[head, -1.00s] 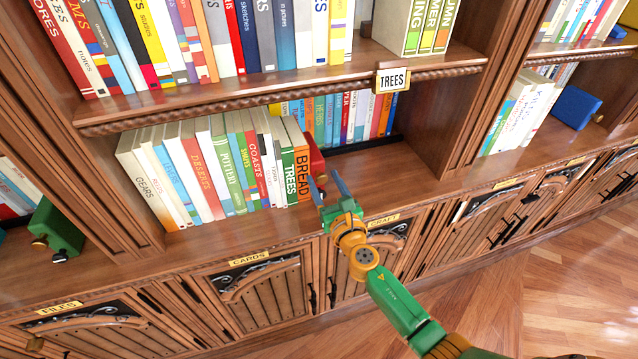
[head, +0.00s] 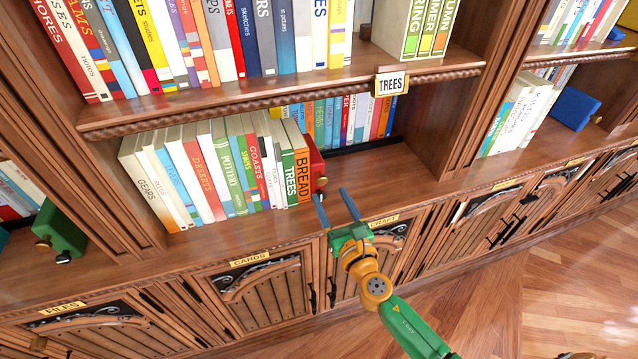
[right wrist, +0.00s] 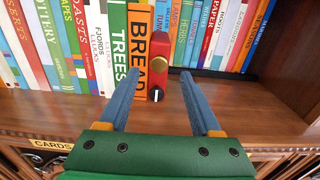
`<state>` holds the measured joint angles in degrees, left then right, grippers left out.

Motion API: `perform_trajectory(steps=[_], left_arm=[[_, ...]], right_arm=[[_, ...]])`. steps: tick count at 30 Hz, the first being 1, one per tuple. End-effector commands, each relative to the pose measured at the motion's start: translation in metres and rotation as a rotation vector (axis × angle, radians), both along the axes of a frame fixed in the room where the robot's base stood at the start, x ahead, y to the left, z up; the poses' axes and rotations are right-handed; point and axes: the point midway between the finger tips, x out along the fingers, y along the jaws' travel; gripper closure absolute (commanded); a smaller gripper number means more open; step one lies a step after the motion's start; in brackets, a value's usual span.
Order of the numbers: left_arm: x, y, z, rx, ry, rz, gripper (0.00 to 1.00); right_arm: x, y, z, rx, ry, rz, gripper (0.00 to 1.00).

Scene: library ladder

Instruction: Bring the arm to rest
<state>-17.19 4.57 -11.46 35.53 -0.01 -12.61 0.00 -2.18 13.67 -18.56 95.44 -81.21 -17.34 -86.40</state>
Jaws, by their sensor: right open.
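My right gripper (head: 335,208) is open and empty in front of the lower shelf's edge. Its two blue fingers point toward the shelf, and it also shows in the right wrist view (right wrist: 160,88). Ahead of it, an orange book marked BREAD (head: 302,175) stands upright at the right end of a book row, beside the green TREES book (head: 289,178). A red bookend (head: 316,168) with a brass knob stands against the BREAD book; it shows between the fingers in the right wrist view (right wrist: 158,58). The fingers look apart from book and bookend. My left gripper is not in view.
The lower shelf (head: 390,170) is bare right of the bookend, with a second book row (head: 345,118) behind. Cabinet doors (head: 265,295) lie below. A green bookend (head: 62,230) and a blue bookend (head: 575,108) stand on neighbouring shelves.

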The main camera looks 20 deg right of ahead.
Motion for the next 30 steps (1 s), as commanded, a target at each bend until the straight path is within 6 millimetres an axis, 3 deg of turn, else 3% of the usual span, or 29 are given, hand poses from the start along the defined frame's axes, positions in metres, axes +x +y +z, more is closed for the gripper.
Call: perform_trajectory(steps=[6, 20, 23, 26, 27, 29, 30], left_arm=[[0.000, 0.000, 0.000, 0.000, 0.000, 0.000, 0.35], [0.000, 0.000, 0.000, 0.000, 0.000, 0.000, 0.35], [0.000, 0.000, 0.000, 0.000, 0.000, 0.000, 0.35], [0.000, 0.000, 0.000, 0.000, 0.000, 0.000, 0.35], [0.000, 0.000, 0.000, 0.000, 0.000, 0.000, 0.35], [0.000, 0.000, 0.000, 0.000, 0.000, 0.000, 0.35], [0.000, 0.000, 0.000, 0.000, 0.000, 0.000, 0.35]], right_arm=[[-0.025, -0.001, -0.001, -0.001, 0.001, 0.000, 0.35], [-0.027, -0.002, -0.003, 0.010, 0.007, -0.002, 0.35], [-0.031, -0.008, -0.040, 0.163, 0.115, -0.030, 0.35], [-0.055, -0.021, -0.124, 0.539, 0.344, -0.152, 0.35], [-0.073, -0.027, -0.163, 0.722, 0.441, -0.241, 0.35], [-0.109, -0.034, -0.217, 1.003, 0.566, -0.412, 0.35], [-0.136, -0.037, -0.250, 1.188, 0.628, -0.551, 0.35]])
